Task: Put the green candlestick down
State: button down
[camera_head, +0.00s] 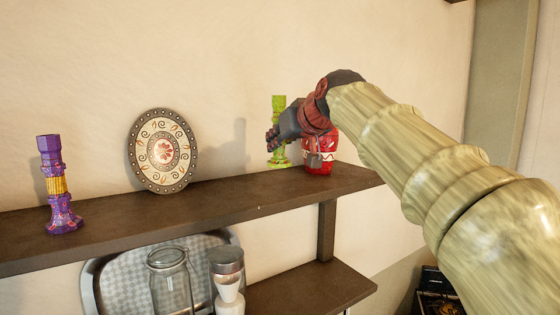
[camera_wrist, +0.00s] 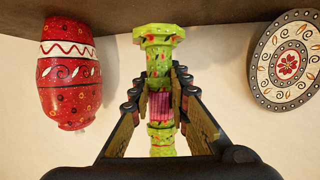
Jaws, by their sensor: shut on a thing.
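The green candlestick (camera_head: 279,103) is upright at the back of the upper shelf (camera_head: 255,198), left of the red vase. My gripper (camera_head: 272,138) is shut on its middle, around the pink band. In the wrist view the candlestick (camera_wrist: 158,55) stands between both fingers of my gripper (camera_wrist: 160,88), with its wide end toward the shelf (camera_wrist: 225,12), which shows at the top. In the head view its foot is at the shelf surface; I cannot tell whether it touches. My gripper hides its middle there.
A red patterned vase (camera_head: 320,165) stands close to the right of the candlestick. A round decorated plate (camera_head: 162,150) leans on the wall to the left, and a purple candlestick (camera_head: 60,190) stands farther left. Shelf between plate and green candlestick is clear. A glass jar (camera_head: 170,280) stands below.

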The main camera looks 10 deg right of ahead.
aim_at(281, 162)
jog(key=shift+w+d+f, duration=0.2)
jog(key=shift+w+f, duration=0.2)
jog(key=shift+f, duration=0.1)
jog(key=shift+w+d+f, duration=0.15)
jog(key=shift+w+f, duration=0.25)
jog(key=shift+f, duration=0.1)
jog(key=f, duration=0.3)
jog(key=shift+w+d+p, duration=0.15)
jog(key=shift+w+p, duration=0.2)
jog(key=shift+s+f, duration=0.1)
jog(key=shift+f, duration=0.3)
jog(key=shift+f, duration=0.1)
jog(key=c, duration=1.7)
grip_release()
jog(key=b+v, duration=0.2)
jog(key=v, duration=1)
jog(key=shift+f, duration=0.1)
